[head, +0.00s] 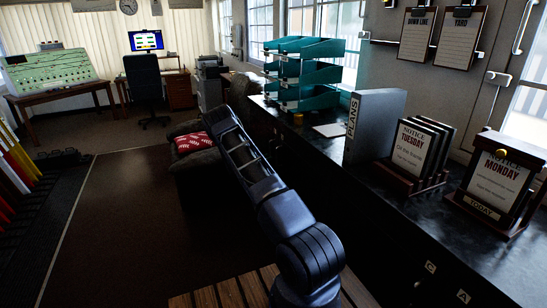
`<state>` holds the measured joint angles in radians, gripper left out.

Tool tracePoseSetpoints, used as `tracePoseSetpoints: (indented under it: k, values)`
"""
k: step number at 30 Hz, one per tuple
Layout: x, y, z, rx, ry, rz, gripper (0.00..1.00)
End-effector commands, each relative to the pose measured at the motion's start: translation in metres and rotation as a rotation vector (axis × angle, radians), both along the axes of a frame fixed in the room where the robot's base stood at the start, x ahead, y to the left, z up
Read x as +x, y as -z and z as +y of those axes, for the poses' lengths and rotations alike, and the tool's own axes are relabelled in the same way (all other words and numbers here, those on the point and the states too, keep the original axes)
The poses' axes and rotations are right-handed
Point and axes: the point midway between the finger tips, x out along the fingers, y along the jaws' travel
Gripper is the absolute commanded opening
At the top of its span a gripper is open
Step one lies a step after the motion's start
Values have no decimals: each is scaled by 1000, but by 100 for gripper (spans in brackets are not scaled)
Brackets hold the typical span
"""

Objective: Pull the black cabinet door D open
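The black cabinet (390,235) runs along the right side under a dark worktop. Its front is in deep shadow. My arm rises from the bottom centre and reaches away to the upper left, in front of the cabinet. I see no gripper fingers at its far end.
On the worktop stand teal trays (303,75), a grey PLANS box (374,125), and notice boards (413,150). A dark armchair with a red cushion (194,142) stands beyond my arm. Levers (15,165) line the left edge. Brown floor (115,220) between is clear.

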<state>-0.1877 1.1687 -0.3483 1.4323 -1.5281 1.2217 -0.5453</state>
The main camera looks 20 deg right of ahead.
Motion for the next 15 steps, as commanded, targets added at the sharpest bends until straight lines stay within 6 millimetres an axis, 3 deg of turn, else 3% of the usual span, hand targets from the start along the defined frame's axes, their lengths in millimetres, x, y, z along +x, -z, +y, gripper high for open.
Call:
tracePoseSetpoints:
  k: [6,15]
  values:
    - [6,0,-34,-1,2,-1,32]
    - [11,0,-52,0,0,-1,32]
